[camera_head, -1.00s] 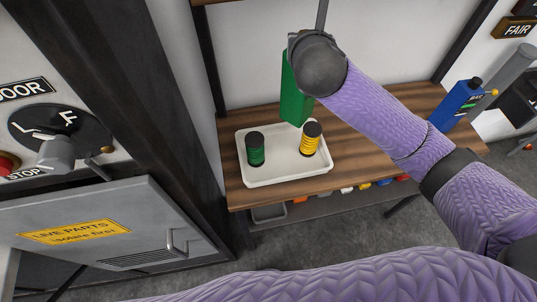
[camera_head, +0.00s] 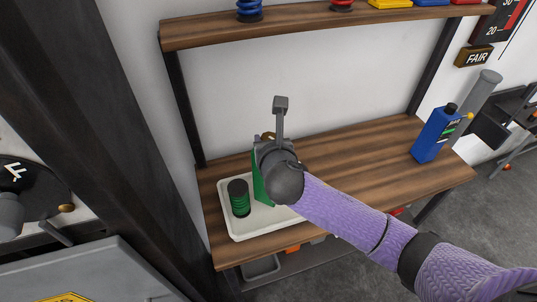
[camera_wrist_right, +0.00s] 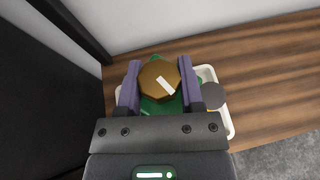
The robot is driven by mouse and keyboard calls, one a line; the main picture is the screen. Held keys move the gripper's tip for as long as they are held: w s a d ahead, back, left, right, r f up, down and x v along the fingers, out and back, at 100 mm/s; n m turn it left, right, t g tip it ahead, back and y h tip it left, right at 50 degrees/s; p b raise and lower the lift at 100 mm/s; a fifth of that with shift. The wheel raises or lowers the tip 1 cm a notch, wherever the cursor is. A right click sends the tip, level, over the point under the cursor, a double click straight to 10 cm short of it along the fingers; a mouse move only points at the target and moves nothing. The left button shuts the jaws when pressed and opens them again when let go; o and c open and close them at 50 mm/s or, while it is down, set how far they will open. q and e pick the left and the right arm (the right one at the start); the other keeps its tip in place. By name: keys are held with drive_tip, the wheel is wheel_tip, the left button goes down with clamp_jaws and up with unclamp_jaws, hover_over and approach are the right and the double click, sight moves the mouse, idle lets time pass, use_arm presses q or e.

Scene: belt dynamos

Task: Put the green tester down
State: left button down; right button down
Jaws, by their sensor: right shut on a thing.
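My right gripper (camera_head: 270,150) is shut on the green tester (camera_head: 260,187), which hangs upright below it, partly hidden by my wrist. In the right wrist view my two purple fingers (camera_wrist_right: 159,82) stand either side of the tester's brass knob (camera_wrist_right: 159,77), which has a white mark. The tester's lower end is over or in the white tray (camera_head: 243,234), right beside the green-and-black cylinder (camera_head: 239,198). I cannot tell whether it touches the tray floor. My left gripper is not in view.
A blue bottle-like device (camera_head: 433,135) stands at the bench's right end. The wooden bench (camera_head: 365,160) between is clear. A shelf (camera_head: 300,28) runs above.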

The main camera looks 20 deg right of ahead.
wheel_tip(320, 180, down, 3)
drive_tip(key=shift+f+b, duration=0.1)
drive_tip(key=shift+b, duration=0.45)
drive_tip(key=c, duration=0.5)
unclamp_jaws()
drive_tip(key=shift+f, duration=0.1)
drive_tip(key=shift+o, duration=1.3)
